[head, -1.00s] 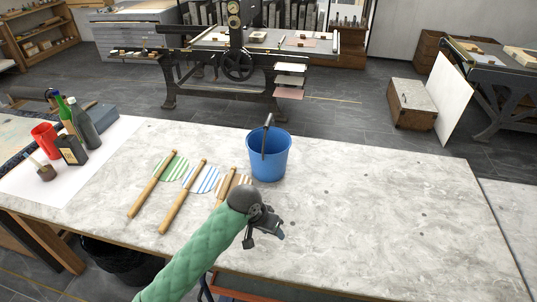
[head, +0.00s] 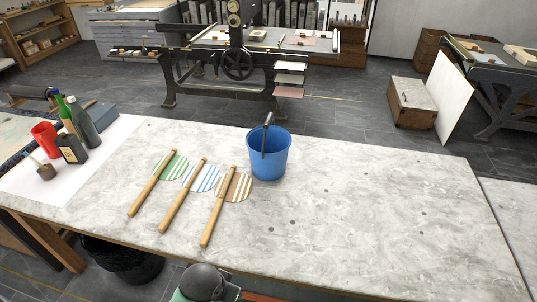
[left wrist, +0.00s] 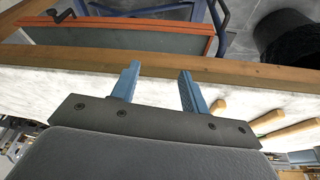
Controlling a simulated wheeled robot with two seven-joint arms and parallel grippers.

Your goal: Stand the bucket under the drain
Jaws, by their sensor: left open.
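The blue bucket (head: 268,156) stands upright on the pale stone-topped table (head: 370,215), near its far edge. Its handle rises above the rim with a dark grip at the top. My left arm's grey rounded wrist (head: 203,281) shows at the bottom of the head view, at the table's near edge and well short of the bucket. In the left wrist view my left gripper (left wrist: 158,82) is open and empty, its two blue fingers apart near the table's wooden edge. My right gripper is not in view. I cannot make out a drain.
Several striped round fans with wooden handles (head: 212,222) lie left of the bucket. Bottles (head: 85,130) and a red cup (head: 45,137) stand at the far left. A black bin (head: 122,262) is below the near edge. The table's right half is clear.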

